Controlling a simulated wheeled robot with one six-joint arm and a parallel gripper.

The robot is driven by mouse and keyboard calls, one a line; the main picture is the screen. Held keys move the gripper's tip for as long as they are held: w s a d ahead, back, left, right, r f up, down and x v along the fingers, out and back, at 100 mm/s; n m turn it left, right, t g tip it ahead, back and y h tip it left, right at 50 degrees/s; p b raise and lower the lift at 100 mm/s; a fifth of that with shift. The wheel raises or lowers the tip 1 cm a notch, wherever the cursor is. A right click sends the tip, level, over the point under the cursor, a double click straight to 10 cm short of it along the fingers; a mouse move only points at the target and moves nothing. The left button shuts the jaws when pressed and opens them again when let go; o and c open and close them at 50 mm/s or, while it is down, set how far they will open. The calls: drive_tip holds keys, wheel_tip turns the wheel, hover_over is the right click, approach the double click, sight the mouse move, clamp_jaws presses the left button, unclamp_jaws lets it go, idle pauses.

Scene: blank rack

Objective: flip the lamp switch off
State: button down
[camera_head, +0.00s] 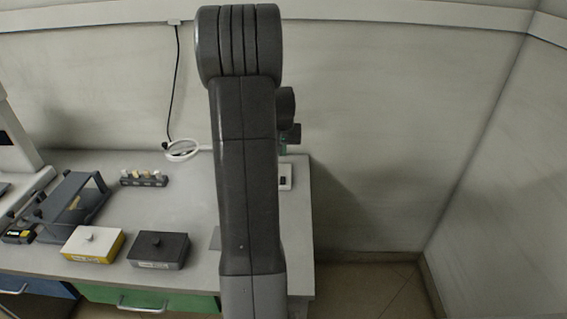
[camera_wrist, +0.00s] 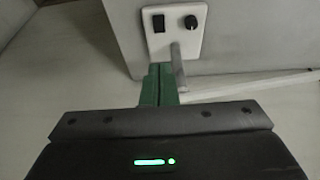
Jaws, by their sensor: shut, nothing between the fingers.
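The lamp's white base (camera_wrist: 174,45) shows at the top of the wrist view. It carries a black rocker switch (camera_wrist: 158,22) on the left and a round black knob (camera_wrist: 191,21) on the right. A grey metal post (camera_wrist: 178,68) rises from the base. My gripper (camera_wrist: 158,70) is shut and empty, its green fingers side by side just left of the post and below the switch in the picture. Whether they touch anything is unclear. In the head view the base (camera_head: 286,185) shows at the bench's right end, and my arm hides part of the lamp.
A white ring lamp head (camera_head: 182,150) stands over the back of the bench (camera_head: 185,205). A yellow-and-white box (camera_head: 93,244), a dark box (camera_head: 159,250) and a small rack (camera_head: 144,179) are to the left. Floor right of the bench is clear.

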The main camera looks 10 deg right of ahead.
drive_tip(key=x, duration=0.4)
drive_tip(key=p+x, duration=0.1)
drive_tip(key=x, duration=0.3)
drive_tip(key=p+x, duration=0.1)
drive_tip(key=x, duration=0.4)
drive_tip(key=shift+s+a+f, duration=0.1)
drive_tip(key=shift+s+f, duration=0.15)
drive_tip(key=shift+s, duration=0.1)
drive_tip(key=shift+f, duration=0.1)
